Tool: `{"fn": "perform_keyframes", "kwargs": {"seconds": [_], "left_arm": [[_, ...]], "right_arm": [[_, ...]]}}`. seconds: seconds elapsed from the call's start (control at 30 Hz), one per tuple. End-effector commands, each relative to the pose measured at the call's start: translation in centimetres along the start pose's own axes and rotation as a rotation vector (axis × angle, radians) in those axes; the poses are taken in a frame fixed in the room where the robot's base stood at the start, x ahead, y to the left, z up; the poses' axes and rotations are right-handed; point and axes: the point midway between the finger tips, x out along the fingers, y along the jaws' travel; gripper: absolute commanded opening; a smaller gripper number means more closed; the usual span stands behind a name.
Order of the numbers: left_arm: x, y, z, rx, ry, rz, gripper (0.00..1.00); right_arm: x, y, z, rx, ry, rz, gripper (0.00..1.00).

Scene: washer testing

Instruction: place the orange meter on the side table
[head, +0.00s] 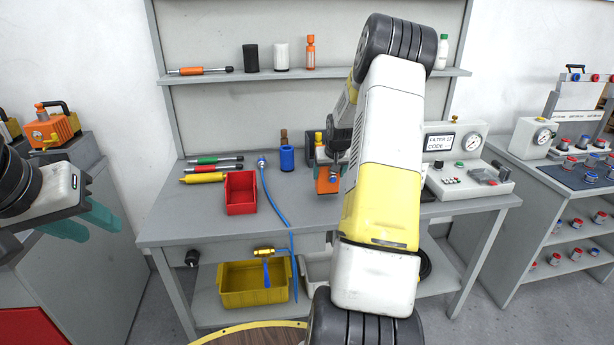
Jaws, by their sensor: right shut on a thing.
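The orange meter (327,184), a small orange block, shows above the workbench (190,222), partly covered by my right arm. My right gripper (325,160) is shut on it, its teal fingers mostly hidden behind the arm. I cannot tell whether the meter touches the bench top. My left gripper (84,223) is at the left, its two teal fingers apart and empty, in front of a grey cabinet. Which surface is the side table is not clear; a grey table (525,181) stands at the right and the grey cabinet (85,150) at the left.
A red bin (241,193), blue bottle (287,158), blue hose (271,200) and several tools lie on the bench. A gauge panel (470,178) stands at its right end. The bench's front left is clear.

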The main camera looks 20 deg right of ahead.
Motion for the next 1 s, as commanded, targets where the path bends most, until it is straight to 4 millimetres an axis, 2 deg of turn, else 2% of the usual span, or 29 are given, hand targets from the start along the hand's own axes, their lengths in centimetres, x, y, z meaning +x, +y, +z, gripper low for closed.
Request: {"fn": "perform_keyframes", "kwargs": {"seconds": [0.3,0.67,0.7,0.8,1.0], "left_arm": [[0.0,0.0,0.0,0.0,0.0,0.0,0.36],[0.0,0.0,0.0,0.0,0.0,0.0,0.36],[0.0,0.0,0.0,0.0,0.0,0.0,0.36],[0.0,0.0,0.0,0.0,0.0,0.0,0.36],[0.0,0.0,0.0,0.0,0.0,0.0,0.36]], "right_arm": [[2.8,-0.1,1.5,-0.001,0.002,-0.001,0.0],[3.1,0.0,1.7,-0.001,0.003,0.0,0.0],[3.2,0.0,1.9,0.0,-0.001,0.0,0.76],[3.2,0.0,1.9,0.0,-0.001,0.0,0.94],[3.2,0.0,1.9,0.0,-0.001,0.0,0.94]]}}
